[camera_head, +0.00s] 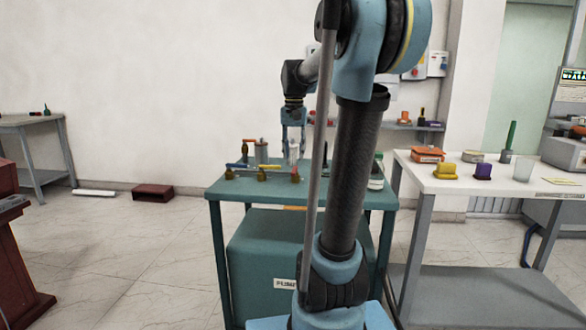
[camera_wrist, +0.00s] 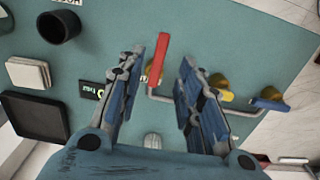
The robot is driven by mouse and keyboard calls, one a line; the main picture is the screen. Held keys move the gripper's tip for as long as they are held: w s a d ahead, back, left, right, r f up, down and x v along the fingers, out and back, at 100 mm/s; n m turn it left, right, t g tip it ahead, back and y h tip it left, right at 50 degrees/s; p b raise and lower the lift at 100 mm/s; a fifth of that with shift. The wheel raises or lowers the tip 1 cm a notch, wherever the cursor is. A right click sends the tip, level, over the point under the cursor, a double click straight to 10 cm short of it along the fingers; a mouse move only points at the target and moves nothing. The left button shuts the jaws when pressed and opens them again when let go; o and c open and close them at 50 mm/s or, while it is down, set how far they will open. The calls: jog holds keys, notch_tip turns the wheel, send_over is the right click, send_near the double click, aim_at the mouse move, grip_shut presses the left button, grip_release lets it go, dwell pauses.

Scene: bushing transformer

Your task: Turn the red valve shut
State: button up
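The red valve (camera_wrist: 158,58) has a long red lever on a brass body, joined to a grey pipe. In the wrist view its lever shows between my gripper's two blue fingers (camera_wrist: 161,60), nearer the left fingertip. The fingers are apart with nothing held between them. I cannot tell whether the tips reach down to the lever's height. In the head view my gripper (camera_head: 293,142) points down over the green table (camera_head: 345,197), behind my arm. The valve row shows there small, and the red lever is hard to make out.
A yellow-handled valve (camera_wrist: 217,87) and a blue-lever valve (camera_wrist: 270,103) stand right of the red one. A black cup (camera_wrist: 59,27), white pads (camera_wrist: 28,74) and a black tray (camera_wrist: 35,116) lie left. A white table (camera_head: 500,183) stands to the right.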

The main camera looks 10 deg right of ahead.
aim_at(294, 170)
jog(key=shift+f, duration=2.85)
jog(key=shift+c, duration=0.5)
grip_shut()
